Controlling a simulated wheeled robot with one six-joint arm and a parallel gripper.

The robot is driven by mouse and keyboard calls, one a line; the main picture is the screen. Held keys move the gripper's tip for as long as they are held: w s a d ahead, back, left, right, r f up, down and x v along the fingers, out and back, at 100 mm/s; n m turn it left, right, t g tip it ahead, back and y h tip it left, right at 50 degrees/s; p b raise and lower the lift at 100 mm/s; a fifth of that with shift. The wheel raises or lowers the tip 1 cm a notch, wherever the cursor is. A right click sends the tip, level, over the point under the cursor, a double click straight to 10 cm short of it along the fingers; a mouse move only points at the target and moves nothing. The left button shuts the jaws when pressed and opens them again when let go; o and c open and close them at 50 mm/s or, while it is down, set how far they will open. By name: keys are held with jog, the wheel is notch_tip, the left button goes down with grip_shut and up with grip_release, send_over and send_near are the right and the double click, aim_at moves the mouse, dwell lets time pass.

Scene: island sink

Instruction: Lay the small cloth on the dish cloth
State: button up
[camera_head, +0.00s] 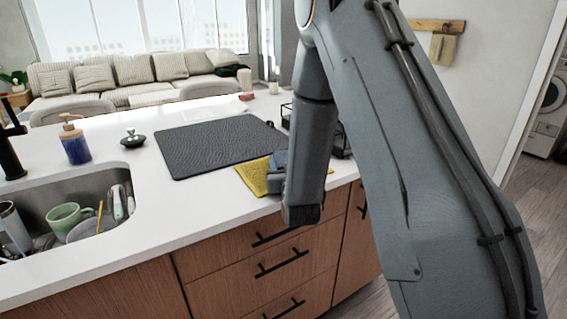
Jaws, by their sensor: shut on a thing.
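The yellow dish cloth (254,177) lies flat on the white counter near its front edge, partly hidden by my arm. My gripper (277,180) is over the right part of this cloth, seen from behind, with its fingertips mostly hidden. It is shut on a small dark blue patch that looks like the small cloth (281,159), at the far right of the yellow cloth. I cannot tell whether the blue cloth touches the yellow one.
A dark grey mat (215,143) lies just behind and left. A black wire rack (341,140) stands right, partly behind my arm. A soap bottle (74,140), a small dark lidded item (132,139) and a sink with dishes (90,215) are left.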

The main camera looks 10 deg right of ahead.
jog(key=o, duration=1.1)
jog(key=shift+s+a+f, duration=0.1)
jog(key=shift+f, duration=0.5)
jog(key=shift+r, duration=0.15)
jog(key=shift+r, duration=0.2)
jog(key=s, duration=0.4)
jog(key=s+r, duration=0.1)
jog(key=s, duration=0.2)
jog(key=s+a, duration=0.1)
jog(key=s, duration=0.3)
jog(key=shift+s+r, duration=0.3)
jog(key=shift+s, duration=0.05)
jog(key=shift+s+f, duration=0.1)
